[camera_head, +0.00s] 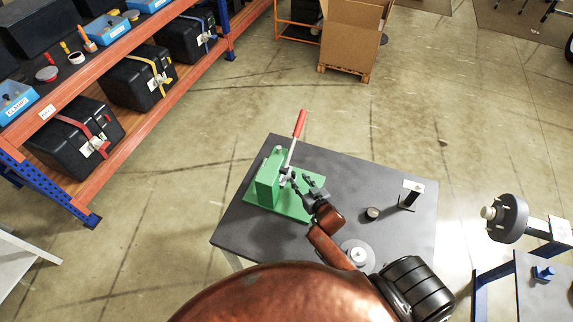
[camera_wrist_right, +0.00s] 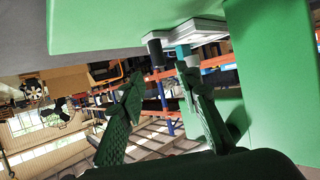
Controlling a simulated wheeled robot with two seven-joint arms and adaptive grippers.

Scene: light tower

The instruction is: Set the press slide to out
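A green press (camera_head: 268,183) stands on a dark table, with a metal lever ending in a red handle (camera_head: 300,124) tilted up and to the right. My right gripper (camera_head: 301,179) is at the right side of the press, close to its metal parts. In the right wrist view the green press body (camera_wrist_right: 262,85) fills the right side and top. There my right gripper (camera_wrist_right: 158,72) is open, its fingertips apart and nothing between them. A dark short cylinder (camera_wrist_right: 154,52) and a metal plate lie just beyond the tips. Which part is the slide is unclear. My left gripper is not in view.
The dark table (camera_head: 345,165) also holds a small dark knob (camera_head: 373,213), a round disc (camera_head: 358,255) and an upright bracket (camera_head: 410,195). Shelves with black cases (camera_head: 137,78) stand left, a cardboard box (camera_head: 350,35) behind. A blue-framed stand (camera_head: 510,285) is at right.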

